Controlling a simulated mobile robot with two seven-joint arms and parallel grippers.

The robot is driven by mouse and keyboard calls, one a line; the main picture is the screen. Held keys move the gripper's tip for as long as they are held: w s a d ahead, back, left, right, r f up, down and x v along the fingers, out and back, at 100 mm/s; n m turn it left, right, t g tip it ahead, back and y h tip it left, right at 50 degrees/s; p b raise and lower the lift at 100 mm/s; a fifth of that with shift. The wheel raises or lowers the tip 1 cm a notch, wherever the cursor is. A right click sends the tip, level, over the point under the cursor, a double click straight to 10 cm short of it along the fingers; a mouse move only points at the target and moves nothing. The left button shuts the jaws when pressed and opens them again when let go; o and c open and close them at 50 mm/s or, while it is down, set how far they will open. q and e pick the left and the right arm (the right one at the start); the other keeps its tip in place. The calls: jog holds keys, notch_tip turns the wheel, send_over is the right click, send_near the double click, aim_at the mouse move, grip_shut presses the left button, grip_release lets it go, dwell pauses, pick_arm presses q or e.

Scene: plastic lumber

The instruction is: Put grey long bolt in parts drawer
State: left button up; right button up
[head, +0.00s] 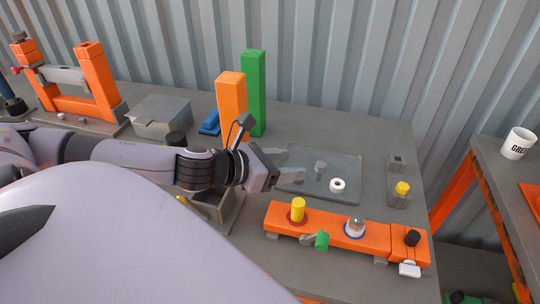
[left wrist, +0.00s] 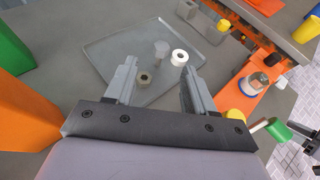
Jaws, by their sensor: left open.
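A grey bolt-like piece (head: 320,166) stands on a flat grey tray (head: 345,162); it also shows in the left wrist view (left wrist: 161,48). A white ring-shaped piece (head: 337,186) is beside it. A darker grey piece with a hole (left wrist: 144,78) is closer to my left gripper in the wrist view; the gripper hides it in the head view. My left gripper (head: 298,167) is open and empty over the tray's left side, its fingers pointing at these pieces. A grey open-topped container (head: 213,208), possibly the parts drawer, is partly hidden behind my arm.
An orange fixture (head: 335,228) with yellow, clear and green parts lies in front of the tray. Tall orange (head: 231,95) and green (head: 254,90) blocks stand behind my left gripper. A small grey block with a yellow top (head: 400,194) stands right of the tray.

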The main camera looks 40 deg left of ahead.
pick_arm(q)
jog(key=shift+s, duration=0.4)
jog(key=shift+p+v, duration=1.4)
jog(key=shift+v, duration=0.2)
